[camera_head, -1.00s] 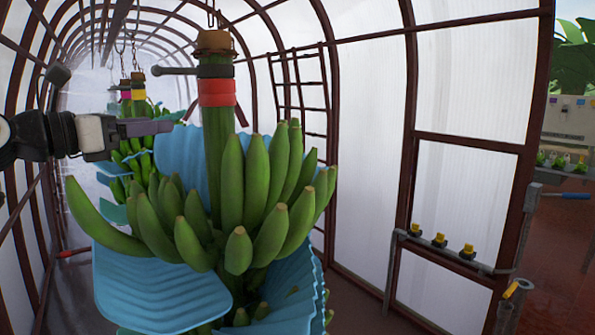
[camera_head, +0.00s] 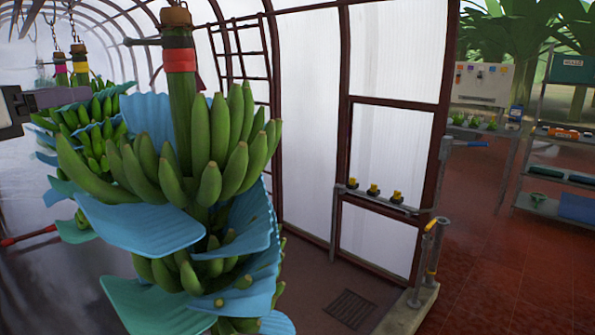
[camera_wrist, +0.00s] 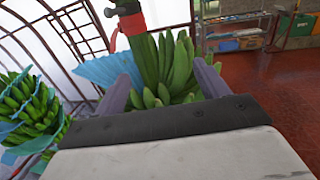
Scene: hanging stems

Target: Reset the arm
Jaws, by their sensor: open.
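My gripper (camera_head: 62,97) shows at the left edge in the head view, to the left of the near hanging banana bunch (camera_head: 215,150). Only its front part is in that picture. In the wrist view the two fingers of my gripper (camera_wrist: 163,80) stand apart with nothing held between them. The green bunch (camera_wrist: 165,60) shows beyond and between the fingers. Its stem carries a red band and a black band (camera_head: 179,60). Blue sheets (camera_head: 140,225) sit between its layers of fruit.
More bunches (camera_head: 100,125) hang behind at the left. A rail with several yellow-topped items (camera_head: 373,190) stands by the doorway wall. Shelves (camera_head: 560,170) and a white panel (camera_head: 483,83) are at the right. The red tiled floor (camera_head: 480,270) looks open there.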

